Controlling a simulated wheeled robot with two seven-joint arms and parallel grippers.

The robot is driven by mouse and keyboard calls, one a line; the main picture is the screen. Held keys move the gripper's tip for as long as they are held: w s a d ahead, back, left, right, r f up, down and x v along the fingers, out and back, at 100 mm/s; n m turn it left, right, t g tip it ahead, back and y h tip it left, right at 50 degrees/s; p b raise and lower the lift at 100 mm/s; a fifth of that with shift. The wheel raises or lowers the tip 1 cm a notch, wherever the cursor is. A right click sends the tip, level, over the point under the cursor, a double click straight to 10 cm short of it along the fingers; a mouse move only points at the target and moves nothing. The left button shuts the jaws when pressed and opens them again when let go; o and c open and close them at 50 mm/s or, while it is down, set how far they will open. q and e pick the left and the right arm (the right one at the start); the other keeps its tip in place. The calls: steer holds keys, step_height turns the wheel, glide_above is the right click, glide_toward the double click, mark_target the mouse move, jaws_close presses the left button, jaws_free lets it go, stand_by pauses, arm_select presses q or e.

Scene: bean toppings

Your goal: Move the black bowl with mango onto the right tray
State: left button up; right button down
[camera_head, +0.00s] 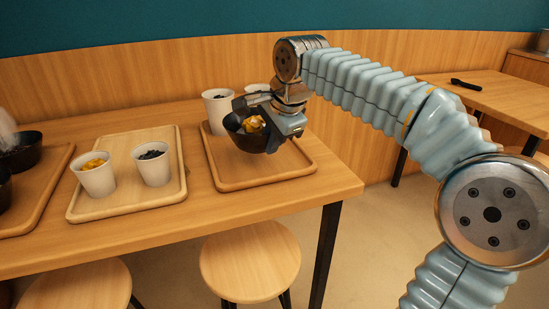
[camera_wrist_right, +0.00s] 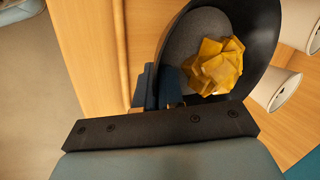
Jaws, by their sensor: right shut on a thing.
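The black bowl (camera_head: 247,138) with yellow mango cubes (camera_head: 253,123) is in the grasp of my right gripper (camera_head: 270,104). In the right wrist view, the mango (camera_wrist_right: 217,66) lies in the bowl (camera_wrist_right: 262,35), and my right gripper (camera_wrist_right: 172,88) is shut on the bowl's near wall. My left gripper is not in view.
Two white cups, one (camera_head: 218,110) clearly seen, stand at the back of the right tray, close to the bowl. A lighter middle tray (camera_head: 127,203) holds a mango cup (camera_head: 95,175) and a dark-topping cup (camera_head: 153,163). Another black bowl (camera_head: 22,154) is on the left tray.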

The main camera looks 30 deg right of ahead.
steer(key=f, duration=0.1)
steer(key=d+f, duration=0.1)
steer(key=f, duration=0.1)
steer(key=shift+w+f+b, duration=0.2)
steer(key=shift+b, duration=0.15)
steer(key=shift+f, duration=0.5)
steer(key=shift+f, duration=0.2)
steer(key=c, duration=1.3)
jaws_free()
steer(key=shift+o, duration=0.2)
steer(key=shift+r, duration=0.15)
steer(key=shift+r, duration=0.25)
steer(key=p+v, duration=0.2)
steer(key=v, duration=0.9)
steer(key=shift+s+r, duration=0.2)
steer(key=shift+r, duration=0.1)
